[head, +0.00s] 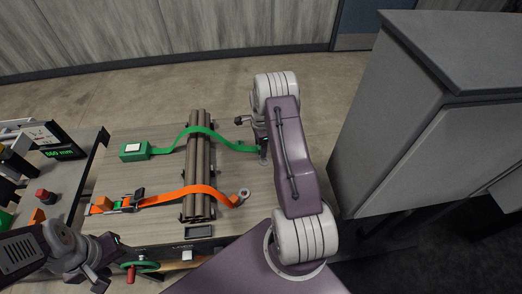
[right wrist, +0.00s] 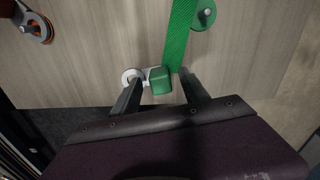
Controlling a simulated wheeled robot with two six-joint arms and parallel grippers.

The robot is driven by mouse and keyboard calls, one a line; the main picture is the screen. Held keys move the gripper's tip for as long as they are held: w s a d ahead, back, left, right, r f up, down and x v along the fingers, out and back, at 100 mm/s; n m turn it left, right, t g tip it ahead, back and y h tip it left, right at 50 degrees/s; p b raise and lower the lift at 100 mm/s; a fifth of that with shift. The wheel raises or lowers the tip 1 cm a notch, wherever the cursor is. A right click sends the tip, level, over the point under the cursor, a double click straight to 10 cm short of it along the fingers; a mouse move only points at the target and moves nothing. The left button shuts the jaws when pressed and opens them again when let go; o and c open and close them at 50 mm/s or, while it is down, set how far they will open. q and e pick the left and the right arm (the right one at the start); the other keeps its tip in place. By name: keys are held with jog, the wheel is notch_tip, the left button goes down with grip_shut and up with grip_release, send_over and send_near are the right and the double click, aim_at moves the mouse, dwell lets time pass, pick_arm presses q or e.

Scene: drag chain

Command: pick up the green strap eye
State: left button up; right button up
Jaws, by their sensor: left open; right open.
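The green strap (head: 190,130) runs from a green box (head: 134,151) over a bundle of pipes (head: 198,160) to the right side of the board. In the right wrist view the strap (right wrist: 181,40) ends by a green block (right wrist: 160,82) beside a pale ring (right wrist: 132,76), which appear to be the strap eye. My right gripper (right wrist: 161,79) is open, with its fingers on either side of the green block; contact cannot be told. In the head view my right arm partly hides this end. My left gripper (head: 100,268) is open and empty at the lower left.
An orange strap (head: 180,193) crosses the pipes nearer me, ending in a ring (head: 244,193). A green handwheel (head: 140,267) is close to my left gripper. A red button (head: 42,194) stands at the left. A large grey cabinet (head: 400,130) stands right of the board.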

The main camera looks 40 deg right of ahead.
jog(key=shift+d+f, duration=0.1)
jog(key=shift+f, duration=0.35)
grip_shut()
jog(key=shift+r, duration=0.1)
